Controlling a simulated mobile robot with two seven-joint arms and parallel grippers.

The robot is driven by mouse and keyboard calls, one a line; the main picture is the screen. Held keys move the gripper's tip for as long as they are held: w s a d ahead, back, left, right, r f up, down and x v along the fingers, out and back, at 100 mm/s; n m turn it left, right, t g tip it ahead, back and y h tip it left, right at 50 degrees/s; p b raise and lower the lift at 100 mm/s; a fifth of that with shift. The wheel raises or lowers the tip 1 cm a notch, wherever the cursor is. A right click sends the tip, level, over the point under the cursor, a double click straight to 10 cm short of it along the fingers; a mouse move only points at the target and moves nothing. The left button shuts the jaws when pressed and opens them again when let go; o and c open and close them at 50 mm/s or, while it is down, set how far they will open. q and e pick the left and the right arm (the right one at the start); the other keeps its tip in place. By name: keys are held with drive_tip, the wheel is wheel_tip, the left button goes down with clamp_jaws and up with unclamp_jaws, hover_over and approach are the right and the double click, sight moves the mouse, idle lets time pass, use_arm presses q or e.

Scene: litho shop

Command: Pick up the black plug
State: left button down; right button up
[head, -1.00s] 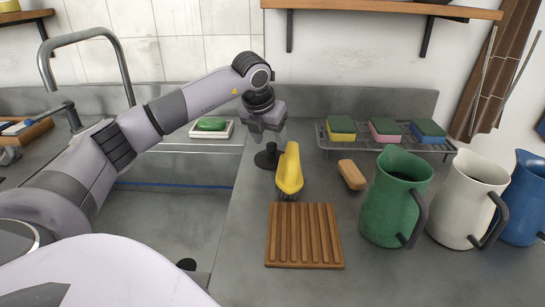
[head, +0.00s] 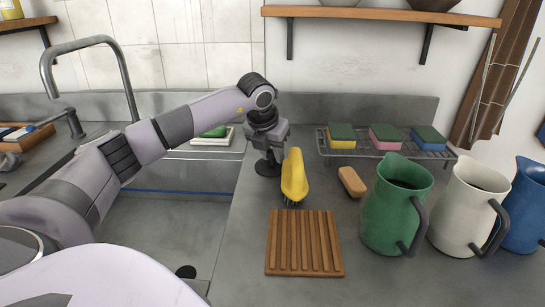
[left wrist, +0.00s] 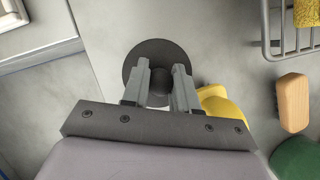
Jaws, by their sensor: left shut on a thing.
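The black plug (head: 267,168) stands on the grey counter just right of the sink edge. It has a round, flat base. In the left wrist view its dark disc (left wrist: 150,49) lies beneath the fingertips, with a knob between them. My left gripper (head: 270,156) points down over the plug, and its fingers are closed on the knob. In the left wrist view the two grey fingers (left wrist: 160,86) stand on either side of the knob. The plug appears to rest on the counter. My right gripper is not in view.
A rack (head: 385,152) with sponges is behind. The sink lies left.

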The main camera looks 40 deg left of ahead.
use_arm(q)
drive_tip(key=shift+r, duration=0.35)
wheel_tip(320, 180, up, 19)
drive_tip(key=p, duration=0.2)
